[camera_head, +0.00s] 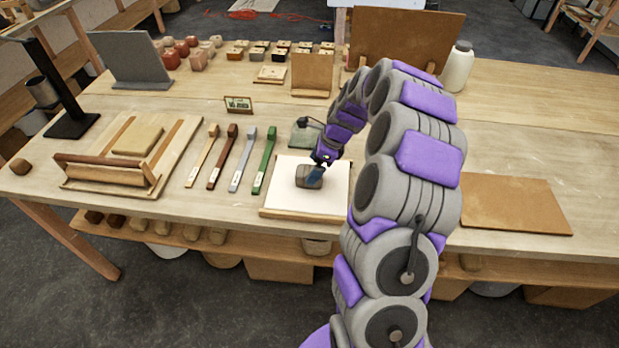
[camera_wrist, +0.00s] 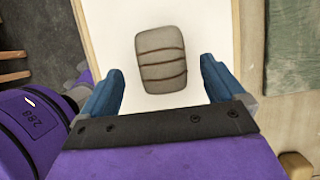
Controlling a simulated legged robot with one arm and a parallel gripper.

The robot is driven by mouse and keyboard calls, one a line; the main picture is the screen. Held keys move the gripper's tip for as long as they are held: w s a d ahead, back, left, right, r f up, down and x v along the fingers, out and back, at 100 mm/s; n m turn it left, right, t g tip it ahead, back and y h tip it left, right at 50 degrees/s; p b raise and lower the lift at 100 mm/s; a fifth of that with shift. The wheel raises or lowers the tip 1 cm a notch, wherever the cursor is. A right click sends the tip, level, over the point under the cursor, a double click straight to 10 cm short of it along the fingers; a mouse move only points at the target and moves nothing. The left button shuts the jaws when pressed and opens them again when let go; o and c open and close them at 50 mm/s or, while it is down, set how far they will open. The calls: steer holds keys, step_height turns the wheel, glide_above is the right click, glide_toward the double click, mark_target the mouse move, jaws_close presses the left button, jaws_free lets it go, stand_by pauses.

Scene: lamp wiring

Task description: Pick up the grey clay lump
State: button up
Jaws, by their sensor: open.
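The grey clay lump (camera_head: 306,176) is a small rounded block on a white board (camera_head: 331,197) near the table's front edge. In the wrist view the lump (camera_wrist: 160,58) shows dark lines across it and lies on the white surface (camera_wrist: 112,35). My gripper (camera_head: 316,172) is above the board, close to the lump, and partly overlaps it in the head view. In the wrist view my blue fingers (camera_wrist: 158,77) are spread wide, one on each side of the lump's lower part in the picture. A gap shows on both sides. I cannot tell the height of the fingertips above the board.
Several coloured strips (camera_head: 245,159) lie left of the board. A clay roller press (camera_head: 105,177) stands farther left. A brown board (camera_head: 515,204) lies at the right, and a white bottle (camera_head: 457,67) stands behind. Small pots line the back.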

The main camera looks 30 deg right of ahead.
steer(key=x, duration=0.2)
steer(key=b+x, duration=0.1)
steer(key=x, duration=0.1)
steer(key=shift+w+d+f+b, duration=0.1)
steer(key=shift+w+f+b, duration=0.05)
steer(key=shift+f+b, duration=0.2)
steer(key=shift+c, duration=0.2)
steer(key=shift+r, duration=0.1)
steer(key=c, duration=1.6)
